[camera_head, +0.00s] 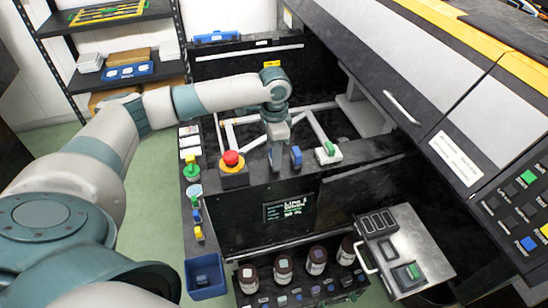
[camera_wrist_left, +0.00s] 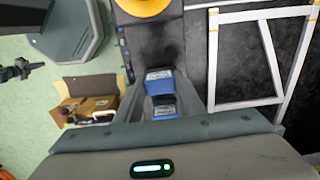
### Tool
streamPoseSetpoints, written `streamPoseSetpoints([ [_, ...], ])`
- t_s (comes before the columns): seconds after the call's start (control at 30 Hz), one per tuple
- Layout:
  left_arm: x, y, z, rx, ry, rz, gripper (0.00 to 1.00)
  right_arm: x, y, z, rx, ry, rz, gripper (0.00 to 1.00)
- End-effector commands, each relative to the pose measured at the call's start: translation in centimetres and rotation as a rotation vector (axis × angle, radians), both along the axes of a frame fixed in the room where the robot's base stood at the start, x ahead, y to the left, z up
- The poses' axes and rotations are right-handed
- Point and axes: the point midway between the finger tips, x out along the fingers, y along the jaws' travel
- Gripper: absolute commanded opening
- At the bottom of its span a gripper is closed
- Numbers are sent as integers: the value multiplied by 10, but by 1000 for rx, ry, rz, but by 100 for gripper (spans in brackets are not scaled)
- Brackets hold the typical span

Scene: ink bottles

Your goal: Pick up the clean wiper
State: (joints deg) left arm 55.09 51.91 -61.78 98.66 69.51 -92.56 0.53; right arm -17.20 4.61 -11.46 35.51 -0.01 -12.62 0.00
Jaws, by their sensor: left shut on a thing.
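My left gripper (camera_head: 277,152) reaches down at the front edge of the printer, right of the red stop button. In the left wrist view the left gripper (camera_wrist_left: 163,100) is shut on a blue block with a pale label (camera_wrist_left: 160,82), which looks like the wiper. A second small blue labelled piece (camera_wrist_left: 164,106) shows just below it, between the fingers. In the head view a blue piece (camera_head: 296,157) stands just right of the fingers. The fingers hide the lower part of what they hold. My right gripper is in neither view.
A red stop button (camera_head: 231,158) on a yellow base stands close left. A green-handled piece on a white base (camera_head: 328,152) is to the right. White frame bars (camera_head: 318,128) lie behind. Below are dark bottles (camera_head: 283,270), a blue bin (camera_head: 205,275) and a metal unit (camera_head: 405,250).

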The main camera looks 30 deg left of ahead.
Motion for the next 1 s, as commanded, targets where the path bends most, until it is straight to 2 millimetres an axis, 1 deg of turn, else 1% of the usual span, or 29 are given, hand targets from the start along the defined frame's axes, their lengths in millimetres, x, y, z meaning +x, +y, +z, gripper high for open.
streamPoseSetpoints([
  [0.17, 1, 0, 20, 0, -4, 0, 13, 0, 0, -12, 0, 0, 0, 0],
  [0.23, 2, 0, 32, 0, -6, -1, 13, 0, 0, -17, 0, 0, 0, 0],
  [0.3, 4, -15, 38, -2, -4, -5, 13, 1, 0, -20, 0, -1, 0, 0],
  [0.5, 12, -54, 62, -3, -5, -6, 13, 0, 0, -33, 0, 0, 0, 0],
  [0.7, 18, -88, 83, -2, -4, -4, 13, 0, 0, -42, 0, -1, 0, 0],
  [0.83, 21, -103, 93, -2, -2, -2, 13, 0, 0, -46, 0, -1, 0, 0],
  [1.0, 23, -113, 101, 0, -1, 0, 13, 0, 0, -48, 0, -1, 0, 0],
])
